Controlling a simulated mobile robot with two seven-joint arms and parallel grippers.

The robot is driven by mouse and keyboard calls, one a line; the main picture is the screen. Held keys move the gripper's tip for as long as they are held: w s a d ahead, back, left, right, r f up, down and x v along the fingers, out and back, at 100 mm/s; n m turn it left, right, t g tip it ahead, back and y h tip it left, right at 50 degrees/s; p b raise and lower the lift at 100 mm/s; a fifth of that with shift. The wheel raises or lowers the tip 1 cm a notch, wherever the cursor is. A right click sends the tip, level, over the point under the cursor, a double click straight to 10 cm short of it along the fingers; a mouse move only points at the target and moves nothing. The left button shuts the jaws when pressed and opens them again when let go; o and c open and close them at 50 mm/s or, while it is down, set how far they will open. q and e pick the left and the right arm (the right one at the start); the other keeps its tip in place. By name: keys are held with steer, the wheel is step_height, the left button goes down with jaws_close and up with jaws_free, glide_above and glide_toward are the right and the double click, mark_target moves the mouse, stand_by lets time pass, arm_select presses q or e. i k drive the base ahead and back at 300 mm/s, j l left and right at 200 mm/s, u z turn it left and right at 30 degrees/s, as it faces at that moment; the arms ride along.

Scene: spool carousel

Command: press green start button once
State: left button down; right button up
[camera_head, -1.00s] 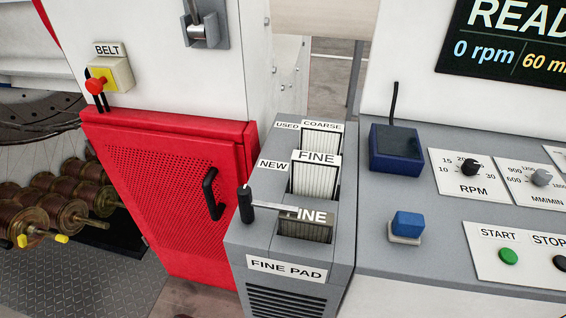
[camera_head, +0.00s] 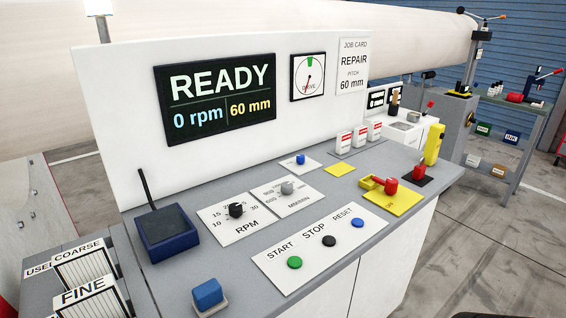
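The green start button (camera_head: 295,262) sits on a white plate (camera_head: 273,278) at the front of the grey console, below the label START. A black stop button (camera_head: 329,241) and a blue reset button (camera_head: 358,222) are on the same plate to its right. The display (camera_head: 221,100) above reads READY, 0 rpm, 60 mm. Neither gripper is in view.
An RPM knob (camera_head: 236,210) and an MM/MIN knob (camera_head: 286,188) lie behind the buttons. A blue block (camera_head: 208,294) and a dark blue box with an antenna (camera_head: 166,232) stand left. A yellow base with a red knob (camera_head: 391,186) is right. The area above the buttons is clear.

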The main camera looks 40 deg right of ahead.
mark_target(292, 263)
steer(key=l+z, duration=0.15)
steer(key=z, duration=1.5)
steer(key=i+j, duration=0.05)
